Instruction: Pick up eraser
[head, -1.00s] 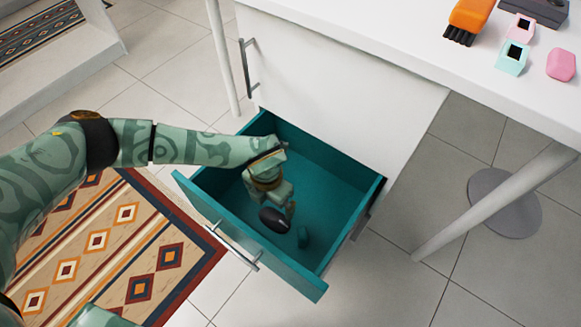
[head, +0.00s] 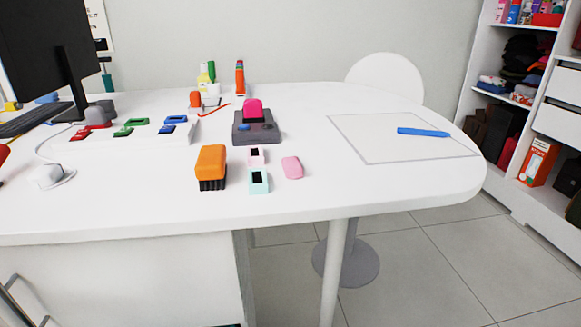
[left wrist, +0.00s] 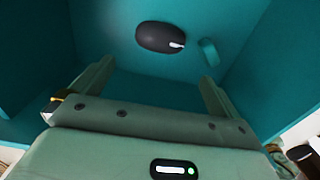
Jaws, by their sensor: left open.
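A pink rounded block (head: 292,167), which looks like an eraser, lies on the white desk in the head view. My left gripper (left wrist: 155,80) is open and empty in the left wrist view, inside a teal drawer (left wrist: 100,40). Ahead of its fingers lie a dark oval object (left wrist: 158,38) and a small teal block (left wrist: 210,52), both on the drawer floor. I cannot tell what the teal block is. Neither is between the fingers. The head view shows no gripper.
Drawer walls surround my left gripper.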

